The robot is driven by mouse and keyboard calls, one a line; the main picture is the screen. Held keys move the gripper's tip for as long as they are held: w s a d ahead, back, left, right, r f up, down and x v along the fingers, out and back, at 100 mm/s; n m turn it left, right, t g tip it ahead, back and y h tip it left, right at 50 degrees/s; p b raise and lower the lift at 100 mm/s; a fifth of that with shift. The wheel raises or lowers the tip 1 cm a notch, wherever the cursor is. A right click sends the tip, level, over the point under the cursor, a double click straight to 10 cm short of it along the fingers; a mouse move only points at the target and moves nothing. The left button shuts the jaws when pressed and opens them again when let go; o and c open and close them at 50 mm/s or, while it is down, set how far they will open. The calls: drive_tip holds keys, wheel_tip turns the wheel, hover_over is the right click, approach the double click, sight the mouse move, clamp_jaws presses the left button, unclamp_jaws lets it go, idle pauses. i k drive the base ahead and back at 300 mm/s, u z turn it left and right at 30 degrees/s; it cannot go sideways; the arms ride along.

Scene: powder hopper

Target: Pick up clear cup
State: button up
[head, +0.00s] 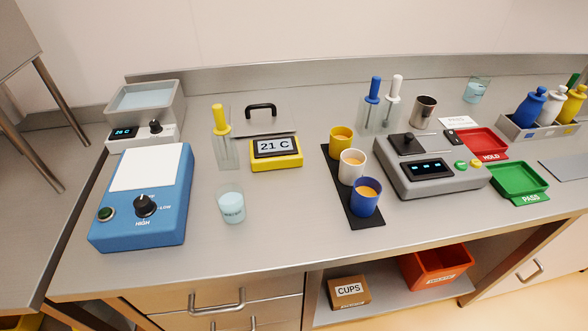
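A clear cup (231,203) with pale blue contents and a small label stands upright on the steel bench, between the blue device and the black mat. A second clear cup (477,91), also with bluish contents, stands at the back right near the wall. Nothing touches or covers the nearer cup. My gripper is not in view.
A blue device (146,190) is left of the nearer cup. Behind it are a yellow 21 C display (276,152) and a clear holder (227,153) with a yellow-handled tool. A black mat (335,165) with yellow, white and blue cups lies to the right. Bench around the nearer cup is clear.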

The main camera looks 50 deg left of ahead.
sight(230, 197)
drive_tip(key=z, duration=0.45)
drive_tip(key=k, duration=2.5)
drive_tip(key=u, duration=1.75)
drive_tip(key=i, duration=1.05)
drive_tip(key=u, duration=0.05)
